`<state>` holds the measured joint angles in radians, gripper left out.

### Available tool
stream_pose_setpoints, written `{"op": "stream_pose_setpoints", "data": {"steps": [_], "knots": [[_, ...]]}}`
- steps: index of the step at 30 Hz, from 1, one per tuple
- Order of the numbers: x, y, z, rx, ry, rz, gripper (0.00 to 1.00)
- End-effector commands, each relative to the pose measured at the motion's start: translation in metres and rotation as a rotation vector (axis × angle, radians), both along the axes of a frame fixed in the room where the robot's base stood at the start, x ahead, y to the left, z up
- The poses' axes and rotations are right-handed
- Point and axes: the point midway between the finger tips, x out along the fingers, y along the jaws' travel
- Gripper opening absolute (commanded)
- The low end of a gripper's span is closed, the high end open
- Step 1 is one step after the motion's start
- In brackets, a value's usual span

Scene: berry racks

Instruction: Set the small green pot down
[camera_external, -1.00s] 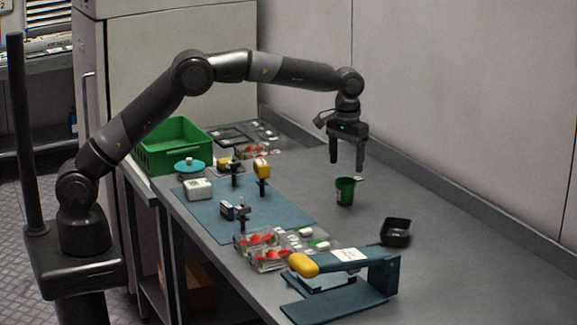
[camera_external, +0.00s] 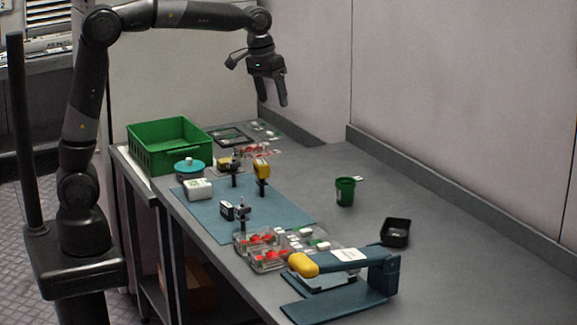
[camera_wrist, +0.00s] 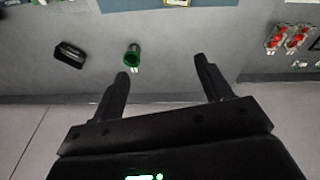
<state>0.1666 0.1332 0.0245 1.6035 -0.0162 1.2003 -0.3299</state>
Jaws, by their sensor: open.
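The small green pot (camera_external: 345,192) stands upright on the grey bench, right of the blue mat, with a small white tag at its rim. My gripper (camera_external: 275,103) is open and empty, high above the back part of the bench and well apart from the pot. In the wrist view the two fingers (camera_wrist: 166,82) are spread with nothing between them.
A black tray (camera_external: 396,232) stands right of the pot. A blue sealer-like device (camera_external: 383,275) with a yellow handle is at the front. Clear punnets of red berries (camera_external: 262,262) sit beside it. A green crate (camera_external: 183,158) stands at the left. The bench around the pot is clear.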

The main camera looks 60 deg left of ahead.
Motion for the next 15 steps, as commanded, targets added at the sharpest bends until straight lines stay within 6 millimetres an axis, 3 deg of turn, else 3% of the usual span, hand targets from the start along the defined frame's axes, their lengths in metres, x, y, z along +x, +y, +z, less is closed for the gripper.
{"op": "stream_pose_setpoints", "data": {"steps": [1,7,15], "knots": [[-0.02,0.008,0.007,0.0,-0.021,-0.007,0.71],[-0.09,0.034,0.015,0.012,-0.089,-0.049,0.71],[-0.185,0.06,-0.001,0.041,-0.182,-0.103,0.71]]}}
